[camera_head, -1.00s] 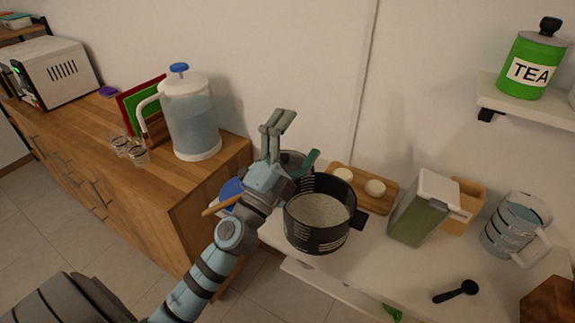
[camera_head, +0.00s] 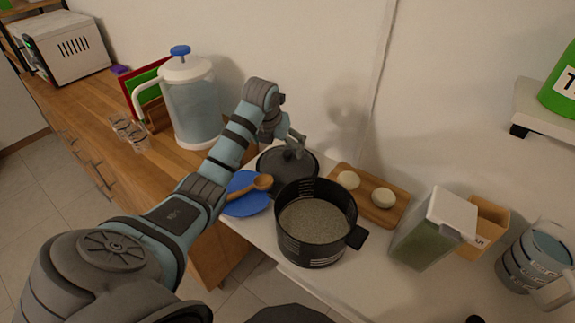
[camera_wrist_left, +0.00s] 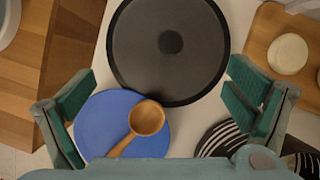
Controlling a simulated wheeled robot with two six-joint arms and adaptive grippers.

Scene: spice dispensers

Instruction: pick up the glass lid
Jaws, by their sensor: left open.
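The glass lid (camera_head: 284,168) is dark and round with a knob at its middle. It lies on the white counter behind the black pot (camera_head: 316,222). In the left wrist view the lid (camera_wrist_left: 150,60) shows from above, with its dark knob (camera_wrist_left: 171,42) at the centre. My left gripper (camera_head: 296,142) hangs just above the lid, close to the knob. In the left wrist view the gripper's fingers (camera_wrist_left: 160,98) are wide apart with nothing between them. They cover none of the lid's knob. My right gripper is not in view.
A blue plate (camera_head: 240,203) with a wooden spoon (camera_head: 262,183) lies left of the pot. A wooden board (camera_head: 365,206) with pale round pieces is right of the lid. A water jug (camera_head: 192,110) stands on the wooden cabinet. A green-filled container (camera_head: 433,230) stands further right.

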